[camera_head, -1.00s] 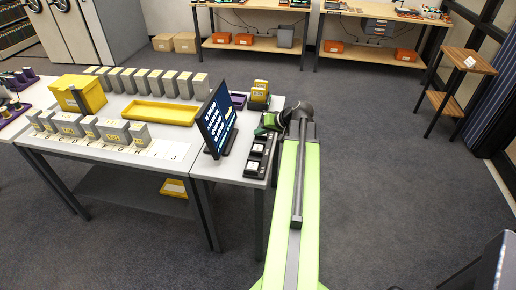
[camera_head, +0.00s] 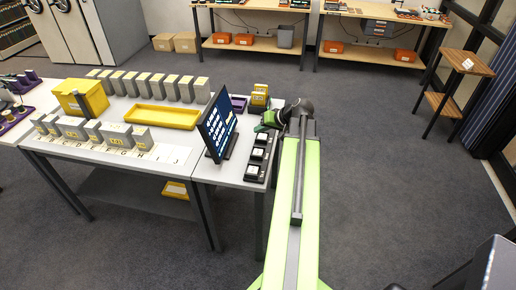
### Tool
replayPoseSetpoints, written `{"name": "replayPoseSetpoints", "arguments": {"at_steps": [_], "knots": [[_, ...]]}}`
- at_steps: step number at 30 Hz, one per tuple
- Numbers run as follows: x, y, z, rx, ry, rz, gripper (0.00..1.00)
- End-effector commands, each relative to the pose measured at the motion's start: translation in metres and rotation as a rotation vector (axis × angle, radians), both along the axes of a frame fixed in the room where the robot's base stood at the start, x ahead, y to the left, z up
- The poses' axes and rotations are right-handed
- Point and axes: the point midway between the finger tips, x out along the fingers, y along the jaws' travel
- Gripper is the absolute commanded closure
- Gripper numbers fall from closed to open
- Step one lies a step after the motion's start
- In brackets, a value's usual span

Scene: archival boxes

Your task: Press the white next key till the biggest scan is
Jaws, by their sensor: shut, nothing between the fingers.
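A dark screen (camera_head: 216,125) with rows of white and blue items stands upright on the right part of the grey table; its items are too small to read. To its right is a row of dark key boxes with white tops: a far key (camera_head: 262,139), a middle key (camera_head: 257,153) and a near key (camera_head: 252,170). I cannot read their labels. My gripper (camera_head: 262,129) is shut and empty, just beyond the far key. Its tips are small and partly hidden by my arm, so I cannot tell whether they touch anything.
A yellow-topped stack (camera_head: 259,98) stands behind my gripper, near a purple tray (camera_head: 238,103). Grey boxes, a yellow tray (camera_head: 165,117) and a yellow bin (camera_head: 80,97) fill the table's left part.

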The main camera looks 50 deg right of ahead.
Motion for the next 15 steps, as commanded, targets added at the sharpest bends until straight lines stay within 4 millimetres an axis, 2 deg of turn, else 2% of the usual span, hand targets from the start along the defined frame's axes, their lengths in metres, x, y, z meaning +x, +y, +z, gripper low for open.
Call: {"name": "replayPoseSetpoints", "arguments": {"at_steps": [8, 15], "knots": [[0.000, 0.000, -0.006, 0.000, 0.000, 0.000, 1.00], [0.000, 0.000, -0.030, 0.000, 0.000, 0.000, 1.00]]}}
